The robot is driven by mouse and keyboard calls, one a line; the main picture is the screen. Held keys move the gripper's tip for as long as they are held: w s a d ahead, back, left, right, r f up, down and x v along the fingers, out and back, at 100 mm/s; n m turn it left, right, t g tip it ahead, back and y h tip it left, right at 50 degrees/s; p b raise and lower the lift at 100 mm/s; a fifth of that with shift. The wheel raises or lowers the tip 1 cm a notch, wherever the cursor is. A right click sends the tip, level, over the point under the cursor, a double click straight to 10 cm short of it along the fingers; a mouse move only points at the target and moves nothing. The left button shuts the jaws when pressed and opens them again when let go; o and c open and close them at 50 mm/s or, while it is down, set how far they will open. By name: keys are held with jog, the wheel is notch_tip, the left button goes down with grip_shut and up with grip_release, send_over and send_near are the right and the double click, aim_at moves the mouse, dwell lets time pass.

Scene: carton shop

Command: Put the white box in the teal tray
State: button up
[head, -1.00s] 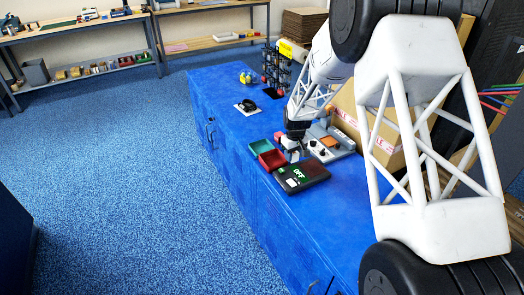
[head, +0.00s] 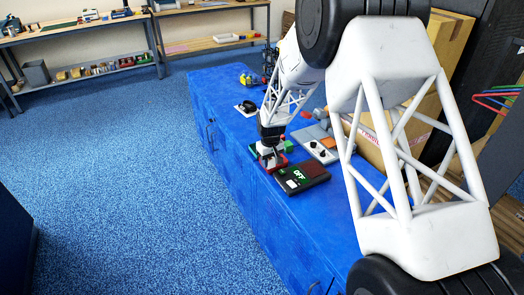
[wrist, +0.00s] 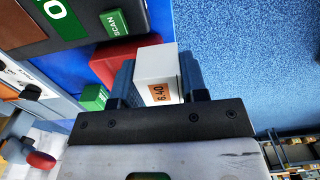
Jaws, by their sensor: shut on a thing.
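My gripper (head: 270,160) is shut on the white box (wrist: 157,64), which has an orange label. In the wrist view the box sits between the two fingers (wrist: 158,75). In the head view my gripper is over the trays, and the red tray (head: 279,167) shows around and below it. The red tray (wrist: 120,55) also lies behind the held box in the wrist view. I cannot tell whether the box touches a tray.
A green block (head: 289,146) stands close to my gripper. A grey device (head: 322,148) with knobs and a large carton (head: 370,130) are farther right. The counter's front edge is close on the left.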

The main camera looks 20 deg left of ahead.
jog(key=w+a, duration=0.2)
jog(key=w, duration=0.2)
jog(key=w+a+f, duration=0.1)
jog(key=w+a, duration=0.2)
jog(key=w, duration=0.2)
jog(key=w+a, duration=0.2)
jog(key=w, duration=0.3)
jog(key=shift+w+a+f, duration=0.1)
jog(key=shift+a+f, duration=0.1)
jog(key=shift+f, duration=0.05)
jog(key=shift+f, duration=1.75)
jog(key=shift+f, duration=0.1)
jog(key=o, duration=1)
notch_tip(320, 180, up, 12)
dwell(0.3)
